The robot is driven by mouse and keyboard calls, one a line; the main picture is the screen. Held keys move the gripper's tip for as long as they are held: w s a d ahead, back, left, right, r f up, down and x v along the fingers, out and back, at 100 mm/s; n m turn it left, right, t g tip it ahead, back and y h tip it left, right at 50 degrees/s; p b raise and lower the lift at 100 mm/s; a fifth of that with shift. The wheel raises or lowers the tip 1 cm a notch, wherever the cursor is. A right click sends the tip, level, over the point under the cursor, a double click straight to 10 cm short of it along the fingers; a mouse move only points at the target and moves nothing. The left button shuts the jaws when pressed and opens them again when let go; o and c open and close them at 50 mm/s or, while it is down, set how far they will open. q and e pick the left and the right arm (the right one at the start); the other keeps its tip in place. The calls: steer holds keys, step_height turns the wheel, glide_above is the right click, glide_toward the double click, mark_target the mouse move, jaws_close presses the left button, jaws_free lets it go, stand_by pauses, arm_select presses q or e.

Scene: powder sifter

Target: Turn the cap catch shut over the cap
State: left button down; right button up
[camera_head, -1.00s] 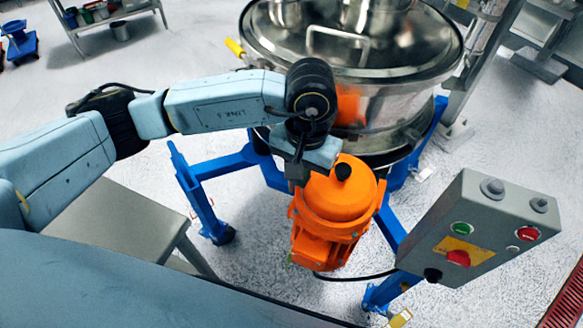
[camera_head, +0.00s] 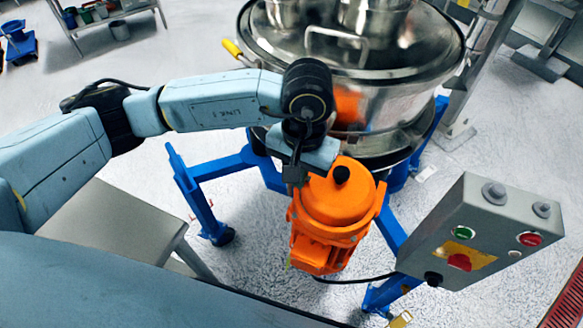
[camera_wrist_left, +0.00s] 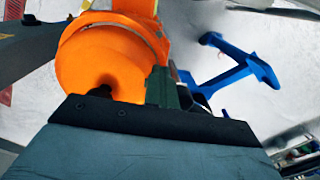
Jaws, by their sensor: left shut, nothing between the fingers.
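I cannot make out the cap or its catch for certain in either view. My left gripper (camera_head: 294,178) points down beside the orange motor (camera_head: 330,213) under the sifter. In the left wrist view the fingers (camera_wrist_left: 166,88) are together and empty, next to the motor's rounded orange housing (camera_wrist_left: 105,55). A black knob (camera_head: 341,174) sits on top of the housing, to the right of the gripper. The wrist hides part of the sifter wall. I cannot tell if the fingers touch anything. My right gripper is out of view.
The steel sifter (camera_head: 390,95) stands behind the gripper on a blue frame (camera_head: 215,165), with a yellow-handled lever (camera_head: 232,48) at its left rim. A grey control box (camera_head: 480,235) stands at the right. A grey table (camera_head: 110,225) is at the lower left.

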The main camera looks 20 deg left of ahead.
arm_select(q)
steer(key=w+r, duration=0.2)
steer(key=shift+d+r+t+p, duration=0.3)
steer(key=shift+d+r, duration=0.05)
steer(key=shift+d, duration=0.05)
steer(key=shift+w+d+r, duration=0.1)
steer(key=shift+w+r, duration=0.05)
steer(key=shift+r, duration=0.05)
steer(key=shift+w+r, duration=0.1)
steer(key=shift+w, duration=0.05)
steer(key=shift+r+p, duration=0.25)
steer(key=shift+p, duration=0.05)
steer(key=shift+s+r, duration=0.2)
steer(key=shift+r, duration=0.05)
steer(key=shift+s+r+p, duration=0.15)
steer(key=shift+r+p, duration=0.15)
steer(key=shift+r, duration=0.4)
